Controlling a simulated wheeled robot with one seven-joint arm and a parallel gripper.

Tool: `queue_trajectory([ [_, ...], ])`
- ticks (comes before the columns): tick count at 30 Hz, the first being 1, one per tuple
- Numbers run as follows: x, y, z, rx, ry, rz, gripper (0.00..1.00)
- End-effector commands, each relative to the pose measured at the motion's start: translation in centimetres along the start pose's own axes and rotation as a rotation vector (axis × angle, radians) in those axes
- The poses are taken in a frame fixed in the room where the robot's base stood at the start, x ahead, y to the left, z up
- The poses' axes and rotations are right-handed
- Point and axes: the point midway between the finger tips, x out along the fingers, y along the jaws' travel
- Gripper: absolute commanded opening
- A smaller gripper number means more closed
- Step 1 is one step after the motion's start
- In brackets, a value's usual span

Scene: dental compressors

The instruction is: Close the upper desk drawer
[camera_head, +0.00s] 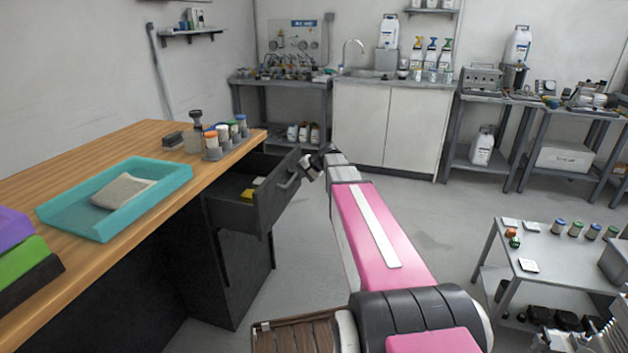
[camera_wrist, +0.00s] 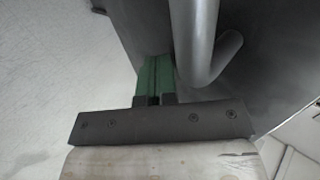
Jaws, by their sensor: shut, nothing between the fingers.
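The upper desk drawer (camera_head: 255,192) stands pulled out from the dark desk under the wooden top in the head view. A yellow item and a pale item lie inside it. Its bar handle (camera_head: 288,182) is on the front, facing right. My gripper (camera_head: 313,165) is just right of the drawer front, near the handle. In the wrist view, the green fingertips of my gripper (camera_wrist: 155,75) are together and empty. The grey handle (camera_wrist: 200,45) is right beside them, with the dark drawer front (camera_wrist: 270,50) behind. I cannot tell whether the fingers touch the handle or front.
The wooden desktop (camera_head: 110,165) holds a teal tray (camera_head: 115,205), several capped jars (camera_head: 225,135) and stacked colored bins (camera_head: 20,250). A low grey table (camera_head: 555,250) with small items is at the right. The floor (camera_head: 400,205) around the drawer front looks clear.

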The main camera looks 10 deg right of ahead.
Motion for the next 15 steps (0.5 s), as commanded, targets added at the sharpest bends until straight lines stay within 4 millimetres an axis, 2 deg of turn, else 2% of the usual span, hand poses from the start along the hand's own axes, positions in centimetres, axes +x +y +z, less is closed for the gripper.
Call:
queue_trajectory([
  [1, 1.3, -1.2, -0.2, -0.002, -0.003, 0.000, 0.00],
  [6, 4.8, -4.4, -0.2, -0.002, -0.002, -0.001, 0.00],
  [15, 10.1, -9.3, -0.2, -0.002, -0.001, 0.000, 0.00],
])
